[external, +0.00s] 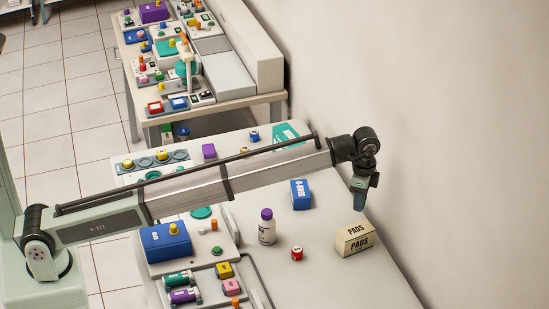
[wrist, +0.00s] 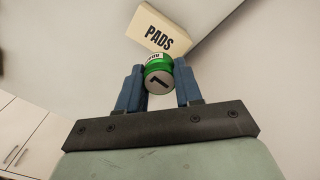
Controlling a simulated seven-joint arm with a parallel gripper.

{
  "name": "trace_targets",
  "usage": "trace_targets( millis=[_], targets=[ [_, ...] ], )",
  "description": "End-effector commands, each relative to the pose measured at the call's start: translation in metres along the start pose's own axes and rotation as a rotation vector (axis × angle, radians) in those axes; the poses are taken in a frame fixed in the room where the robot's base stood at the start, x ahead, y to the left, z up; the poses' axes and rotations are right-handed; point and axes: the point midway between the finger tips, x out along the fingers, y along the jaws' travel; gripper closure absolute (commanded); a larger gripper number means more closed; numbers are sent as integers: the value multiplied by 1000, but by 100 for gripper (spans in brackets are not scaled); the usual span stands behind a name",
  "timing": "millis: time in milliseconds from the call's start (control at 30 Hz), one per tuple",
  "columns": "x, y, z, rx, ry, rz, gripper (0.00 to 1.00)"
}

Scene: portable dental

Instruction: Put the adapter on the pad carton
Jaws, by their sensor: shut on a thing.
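The pad carton (external: 354,240) is a cream box marked PADS, on the table at the right near the wall. It also shows in the wrist view (wrist: 160,27), beyond the fingertips. My gripper (external: 359,196) points down above the carton in the external view; its blue fingers also show in the wrist view (wrist: 158,72). They are shut on a green cylinder with a grey end face bearing a dark mark, which I take to be the adapter (wrist: 158,80). The adapter cannot be made out clearly in the external view. Whether it touches the carton I cannot tell.
A blue box (external: 300,194), a white bottle with a purple cap (external: 267,228) and a small red cylinder (external: 297,253) stand left of the carton. Trays of small parts fill the table's left side. The wall (external: 430,130) is close on the right.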

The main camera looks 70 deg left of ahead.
Motion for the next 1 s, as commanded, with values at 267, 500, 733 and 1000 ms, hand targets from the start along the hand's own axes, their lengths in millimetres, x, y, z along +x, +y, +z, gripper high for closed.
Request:
trace_targets(
  millis=[267,500,733,1000],
  targets=[
    [44,0,1,1,-2,1,96],
    [62,0,1,1,0,0,96],
    [89,0,1,2,0,0,96],
    [91,0,0,2,0,0,96]
  ],
)
